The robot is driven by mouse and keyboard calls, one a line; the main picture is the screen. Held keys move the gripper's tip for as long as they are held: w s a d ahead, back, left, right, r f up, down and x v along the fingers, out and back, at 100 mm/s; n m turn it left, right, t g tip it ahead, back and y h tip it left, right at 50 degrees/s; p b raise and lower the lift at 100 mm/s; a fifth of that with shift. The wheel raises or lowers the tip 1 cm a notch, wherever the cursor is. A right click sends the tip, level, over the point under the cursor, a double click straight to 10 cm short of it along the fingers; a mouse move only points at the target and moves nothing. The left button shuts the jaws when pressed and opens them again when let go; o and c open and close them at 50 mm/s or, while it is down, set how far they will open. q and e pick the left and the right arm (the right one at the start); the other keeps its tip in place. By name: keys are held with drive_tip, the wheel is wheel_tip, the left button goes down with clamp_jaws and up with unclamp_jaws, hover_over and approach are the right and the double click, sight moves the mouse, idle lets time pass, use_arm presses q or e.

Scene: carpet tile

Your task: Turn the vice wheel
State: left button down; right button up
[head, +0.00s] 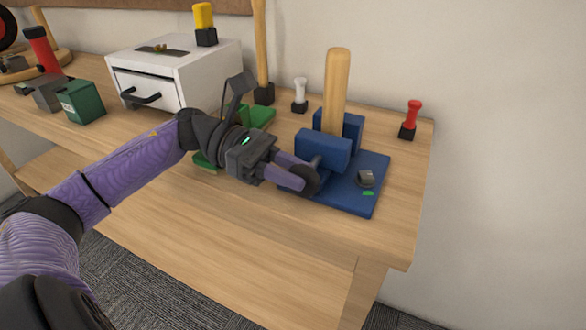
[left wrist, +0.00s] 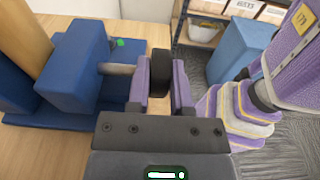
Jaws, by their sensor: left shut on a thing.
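The blue vice (head: 322,148) stands on a blue base plate near the right end of the bench. A light wooden bar (head: 335,85) stands upright between its two jaws. The dark vice wheel (head: 306,181) sits on a grey shaft at the vice's front. My left gripper (head: 300,177) reaches in from the left and is shut on the wheel. In the left wrist view the black wheel (left wrist: 160,74) lies between the two purple fingers, with the shaft (left wrist: 117,69) running left to the blue jaw. My gripper partly hides the wheel in the head view. My right gripper is not in view.
A green fixture (head: 260,116) is partly hidden behind my left gripper. The bench front is clear. A blue bin (left wrist: 238,50) shows beyond the bench.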

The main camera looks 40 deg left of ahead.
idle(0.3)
use_arm(q)
drive_tip(key=c, duration=0.5)
unclamp_jaws()
drive_tip(key=p+v, duration=0.1)
drive_tip(key=v, duration=0.9)
drive_tip(key=shift+f, duration=0.15)
